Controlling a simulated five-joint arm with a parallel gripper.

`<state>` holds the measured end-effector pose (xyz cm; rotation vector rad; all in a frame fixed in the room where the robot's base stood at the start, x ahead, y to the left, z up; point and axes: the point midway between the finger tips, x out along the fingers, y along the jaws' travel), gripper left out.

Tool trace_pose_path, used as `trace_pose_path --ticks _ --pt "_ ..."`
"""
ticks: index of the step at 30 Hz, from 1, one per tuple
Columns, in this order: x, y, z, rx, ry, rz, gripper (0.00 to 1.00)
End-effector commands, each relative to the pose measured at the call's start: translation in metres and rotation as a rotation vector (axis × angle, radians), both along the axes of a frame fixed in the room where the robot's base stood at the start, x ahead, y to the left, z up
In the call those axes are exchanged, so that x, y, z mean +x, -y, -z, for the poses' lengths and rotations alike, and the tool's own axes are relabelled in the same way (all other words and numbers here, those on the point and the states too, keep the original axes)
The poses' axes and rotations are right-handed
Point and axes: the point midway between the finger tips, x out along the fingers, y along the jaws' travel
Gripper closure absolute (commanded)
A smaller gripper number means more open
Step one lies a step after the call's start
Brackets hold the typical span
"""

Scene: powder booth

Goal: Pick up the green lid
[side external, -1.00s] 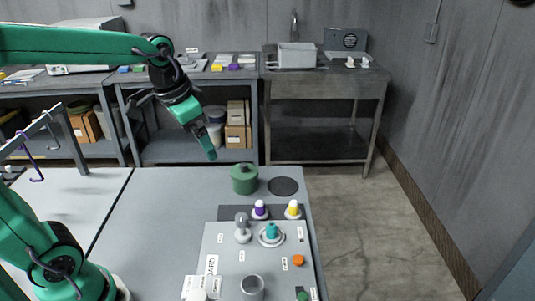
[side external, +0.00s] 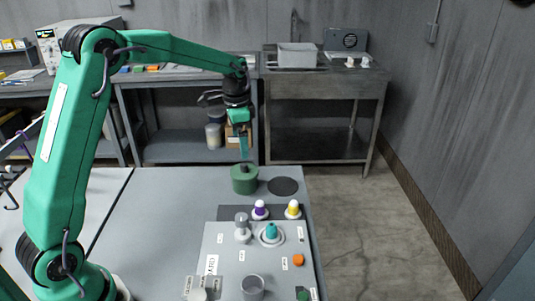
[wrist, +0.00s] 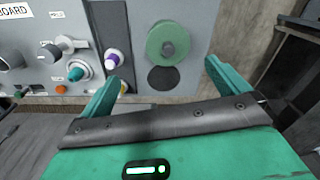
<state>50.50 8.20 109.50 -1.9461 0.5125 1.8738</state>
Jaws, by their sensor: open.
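The green lid (side external: 244,172) with its small dark knob sits on top of a round green pot (side external: 244,185) at the far edge of the grey table. In the wrist view the lid (wrist: 168,43) is seen from above, beyond the fingertips. My gripper (side external: 243,153) hangs fingers-down just above the lid, apart from it as far as I can tell. In the wrist view my gripper (wrist: 164,76) has its two green fingers spread wide with nothing between them.
A flat dark disc (side external: 283,186) lies right of the pot. The table left of the pot is clear.

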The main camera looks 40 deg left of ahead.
Motion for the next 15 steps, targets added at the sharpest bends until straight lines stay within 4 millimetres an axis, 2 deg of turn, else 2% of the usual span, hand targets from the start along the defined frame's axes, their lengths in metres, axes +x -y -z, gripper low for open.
trace_pose_path --ticks 1,6,15 --pt "0.005 -0.004 0.009 -0.001 -0.013 0.009 0.00" --pt "0.016 -0.010 0.025 -0.005 -0.034 0.040 0.00" --pt "0.019 -0.011 0.031 -0.005 -0.041 0.049 0.00"
